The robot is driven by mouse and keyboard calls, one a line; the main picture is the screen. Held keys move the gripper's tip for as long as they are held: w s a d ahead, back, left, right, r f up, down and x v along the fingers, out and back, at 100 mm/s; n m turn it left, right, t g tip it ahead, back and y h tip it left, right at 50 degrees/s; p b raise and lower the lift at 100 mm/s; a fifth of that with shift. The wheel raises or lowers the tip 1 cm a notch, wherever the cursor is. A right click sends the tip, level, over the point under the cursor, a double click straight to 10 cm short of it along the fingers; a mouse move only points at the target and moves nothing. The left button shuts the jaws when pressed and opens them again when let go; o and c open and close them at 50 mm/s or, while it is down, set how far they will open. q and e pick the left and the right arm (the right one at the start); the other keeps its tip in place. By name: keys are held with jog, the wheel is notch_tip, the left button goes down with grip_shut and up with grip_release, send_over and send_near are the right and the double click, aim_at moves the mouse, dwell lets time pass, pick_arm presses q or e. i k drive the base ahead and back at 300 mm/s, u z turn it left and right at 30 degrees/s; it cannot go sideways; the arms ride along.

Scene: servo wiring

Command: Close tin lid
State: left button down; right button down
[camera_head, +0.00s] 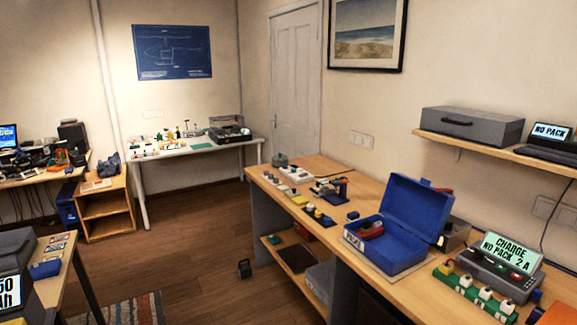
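A blue tin (402,247) stands on the long wooden workbench at the right. Its blue lid (418,207) is open, raised and leaning back on the far right side. Inside the tin, red items (371,230) show near its left end, with a white label there. The rest of the tin's inside is partly hidden by its front wall. Neither my left nor my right gripper shows in the head view.
A charger with a lit display (513,248) and a green strip with white-topped parts (474,291) stand right of the tin. Small parts (318,215) lie on the bench (269,174) to its left. A shelf (480,143) hangs above. Brown floor (200,240) is open in the middle.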

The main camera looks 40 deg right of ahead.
aim_at(415, 204)
jog(key=z, duration=0.05)
jog(key=i, duration=1.6)
jog(key=z, duration=0.75)
jog(key=i, duration=0.85)
jog(key=z, duration=0.75)
